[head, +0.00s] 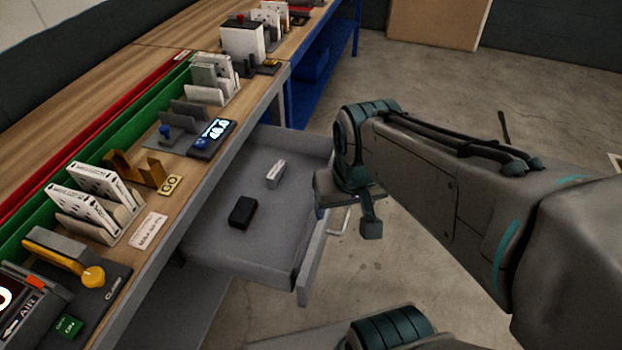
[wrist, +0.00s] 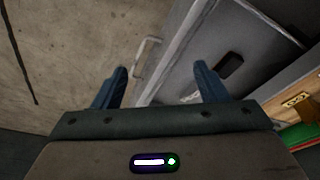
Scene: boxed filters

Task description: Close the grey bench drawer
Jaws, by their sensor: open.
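The grey bench drawer (head: 215,235) is pulled out from under the workbench in the head view. A black box (head: 243,212) and a small white item (head: 276,174) lie inside it. Its front panel carries a pale bar handle (head: 341,221). In the wrist view the drawer (wrist: 193,65) fills the upper right, and the handle (wrist: 147,58) shows between the fingers. My gripper (wrist: 160,78) is open and empty, with the handle beyond the fingertips, apart from them as far as I can tell. In the head view my gripper (head: 370,228) is beside the drawer front, partly hidden by my wrist.
The workbench (head: 160,205) holds filter racks, a blue-buttoned device (head: 212,136) and a yellow-handled clamp (head: 75,265). A blue-framed bench (head: 320,75) stands beyond. Concrete floor (head: 440,85) lies open to the right. A brown board (head: 437,22) leans at the back wall.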

